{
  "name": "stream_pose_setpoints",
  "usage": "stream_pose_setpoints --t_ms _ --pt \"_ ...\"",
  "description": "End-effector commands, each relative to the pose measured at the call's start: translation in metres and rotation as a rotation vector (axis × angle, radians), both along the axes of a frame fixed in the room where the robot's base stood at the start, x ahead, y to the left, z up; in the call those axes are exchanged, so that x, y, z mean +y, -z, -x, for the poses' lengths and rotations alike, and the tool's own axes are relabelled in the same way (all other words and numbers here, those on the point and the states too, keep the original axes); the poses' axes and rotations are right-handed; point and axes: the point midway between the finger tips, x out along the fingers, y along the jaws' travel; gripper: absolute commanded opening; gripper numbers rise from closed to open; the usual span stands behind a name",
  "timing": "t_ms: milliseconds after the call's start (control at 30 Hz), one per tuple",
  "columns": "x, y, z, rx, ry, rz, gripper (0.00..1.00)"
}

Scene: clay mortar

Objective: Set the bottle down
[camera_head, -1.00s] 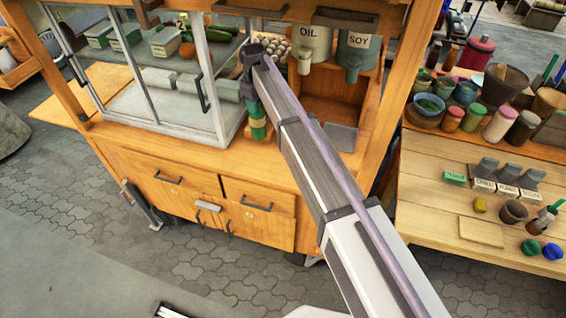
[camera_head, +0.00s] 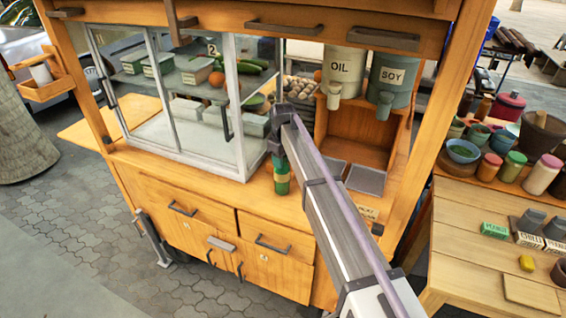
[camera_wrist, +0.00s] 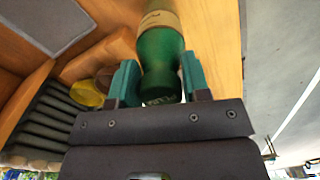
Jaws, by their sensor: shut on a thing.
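A green bottle (camera_head: 282,183) with a tan label band is at the front of the wooden cart's counter (camera_head: 225,187), just right of the glass cabinet's corner. My gripper (camera_head: 280,166) is shut on the bottle from above, and the bottle looks roughly upright. I cannot tell whether its base touches the counter. In the wrist view, the bottle (camera_wrist: 160,58) is between the two teal fingers of my gripper (camera_wrist: 158,82). My gripper hides part of the bottle there.
The glass cabinet (camera_head: 238,110) stands close on the left. The OIL dispenser (camera_head: 342,80) and SOY dispenser (camera_head: 391,80) hang at the back right. Grey trays (camera_head: 367,180) lie on the counter to the right. A side table (camera_head: 480,225) with jars and bowls stands farther right.

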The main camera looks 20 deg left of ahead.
Motion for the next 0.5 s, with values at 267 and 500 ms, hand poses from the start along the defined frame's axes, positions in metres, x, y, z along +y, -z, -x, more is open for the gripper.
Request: stream_pose_setpoints --t_ms 267,500 --pt "0.0000 0.0025 0.0000 0.000 0.000 0.000 0.58" --pt "0.0000 0.0025 0.0000 0.000 0.000 0.000 0.69"
